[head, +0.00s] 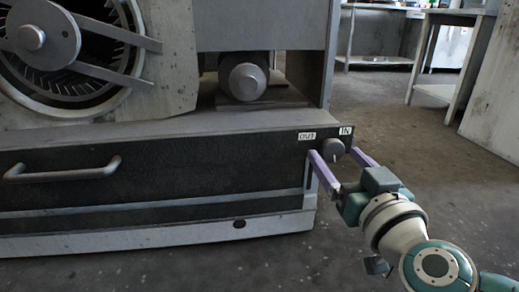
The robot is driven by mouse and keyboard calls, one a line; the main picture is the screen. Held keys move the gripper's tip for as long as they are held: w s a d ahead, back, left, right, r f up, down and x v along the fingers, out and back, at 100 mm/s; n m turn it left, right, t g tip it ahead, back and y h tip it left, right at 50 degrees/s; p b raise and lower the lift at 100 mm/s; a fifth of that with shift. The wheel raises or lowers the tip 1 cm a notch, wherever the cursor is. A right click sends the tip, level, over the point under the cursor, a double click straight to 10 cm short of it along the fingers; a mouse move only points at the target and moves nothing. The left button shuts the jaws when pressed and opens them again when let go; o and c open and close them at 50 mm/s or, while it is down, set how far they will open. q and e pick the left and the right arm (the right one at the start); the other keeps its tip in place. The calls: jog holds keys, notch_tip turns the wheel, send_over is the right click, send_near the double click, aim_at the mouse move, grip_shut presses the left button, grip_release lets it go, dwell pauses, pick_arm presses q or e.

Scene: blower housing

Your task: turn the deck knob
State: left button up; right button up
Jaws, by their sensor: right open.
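The deck knob (332,147) is a small grey round knob on the dark front panel (200,168) of the blower housing, near its right end. A white "OUT" label (307,136) is at its upper left and an "IN" label (346,131) at its upper right. My right gripper (339,155) is open, with purple fingers on either side of the knob, the left finger below left and the right finger to the right. I cannot tell whether either finger touches it. My left gripper is not in view.
A grey bar handle (62,170) sticks out of the panel at the left. Above are the round fan opening (70,95) and a motor-like cylinder (245,82). Metal tables (455,55) stand at the back right. The floor (410,130) right of the housing is clear.

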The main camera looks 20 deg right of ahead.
jog(key=shift+w+d, duration=0.1)
jog(key=shift+w, duration=0.25)
grip_shut()
dwell(0.5)
